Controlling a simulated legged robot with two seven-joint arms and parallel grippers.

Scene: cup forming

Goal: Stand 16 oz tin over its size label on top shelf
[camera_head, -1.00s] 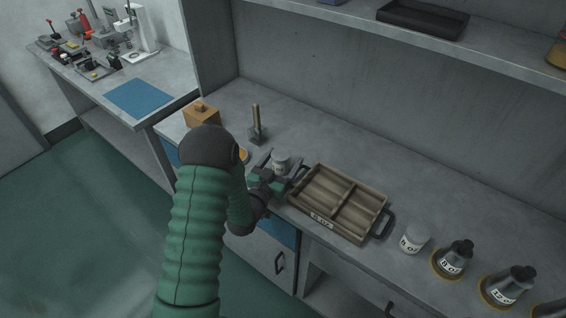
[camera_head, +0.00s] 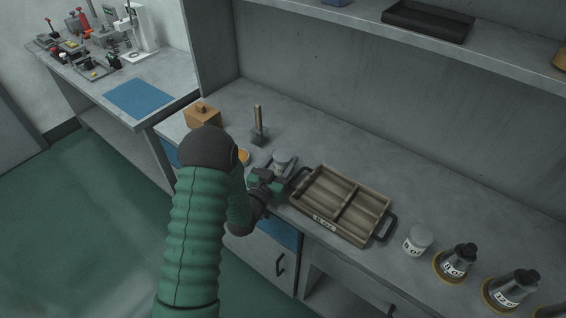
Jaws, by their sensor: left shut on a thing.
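My left arm comes in from the bottom left, and its gripper (camera_head: 273,178) is over the worktop, just left of the wooden tray. It is shut on a pale grey tin (camera_head: 284,159), partly hidden behind the fingers; I cannot read its label from here. The shelf (camera_head: 495,58) above the worktop runs along the top right. I see no 16 oz label on its visible part. My right gripper is not in view.
A divided wooden tray (camera_head: 341,205) with black handles lies beside the gripper. A white labelled tin (camera_head: 418,239) and dark-topped labelled weights (camera_head: 459,259) stand to its right. A wooden-handled tool (camera_head: 258,125) stands behind. A black tray (camera_head: 428,20) occupies the shelf.

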